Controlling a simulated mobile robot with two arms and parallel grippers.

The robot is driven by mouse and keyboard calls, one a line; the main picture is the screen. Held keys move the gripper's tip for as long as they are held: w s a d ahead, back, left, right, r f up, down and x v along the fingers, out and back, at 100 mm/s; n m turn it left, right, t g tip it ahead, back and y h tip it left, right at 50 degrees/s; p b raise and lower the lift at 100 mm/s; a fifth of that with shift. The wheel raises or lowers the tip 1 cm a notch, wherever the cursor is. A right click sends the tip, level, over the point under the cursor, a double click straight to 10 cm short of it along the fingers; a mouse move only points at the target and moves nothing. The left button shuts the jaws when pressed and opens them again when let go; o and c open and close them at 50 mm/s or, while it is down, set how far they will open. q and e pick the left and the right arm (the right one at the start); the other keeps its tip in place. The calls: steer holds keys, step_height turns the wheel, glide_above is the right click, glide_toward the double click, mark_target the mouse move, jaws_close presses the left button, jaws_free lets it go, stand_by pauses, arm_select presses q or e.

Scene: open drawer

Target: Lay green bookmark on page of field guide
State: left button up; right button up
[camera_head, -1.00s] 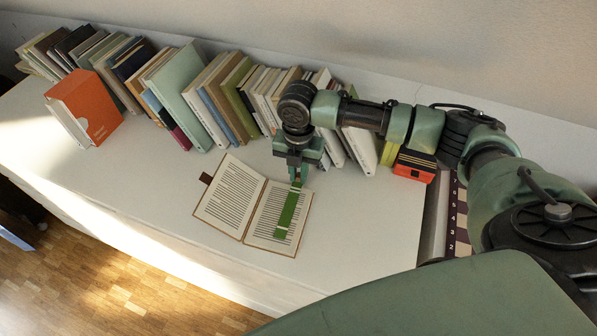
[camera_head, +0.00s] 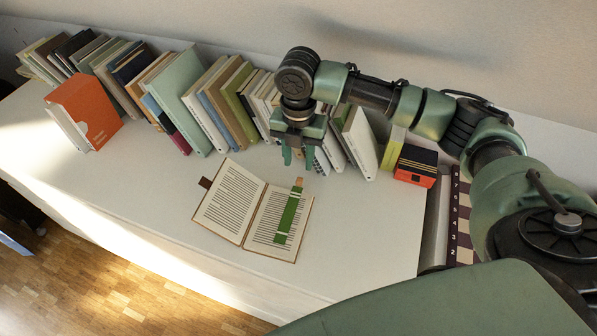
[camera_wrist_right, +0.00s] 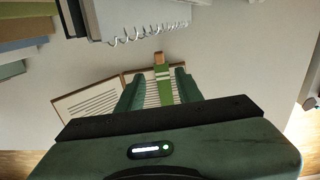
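The field guide (camera_head: 228,203) lies open on the white surface, with two pages of printed lines showing. The green bookmark (camera_head: 288,215) lies lengthwise on its right page, its brown end at the page's top edge. In the right wrist view the bookmark (camera_wrist_right: 164,84) shows between the fingers, with its brown end pointing away. My right gripper (camera_head: 298,160) is open and empty, raised above the surface behind the book, apart from the bookmark. My left gripper is not in any view.
A row of leaning books (camera_head: 180,93) stands along the wall behind. An orange slipcase (camera_head: 88,110) stands at the left, and an orange and black box (camera_head: 416,166) at the right. A chequered board (camera_head: 461,215) is near my right arm. The surface left of the field guide is clear.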

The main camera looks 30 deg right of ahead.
steer(key=shift+r, duration=2.15)
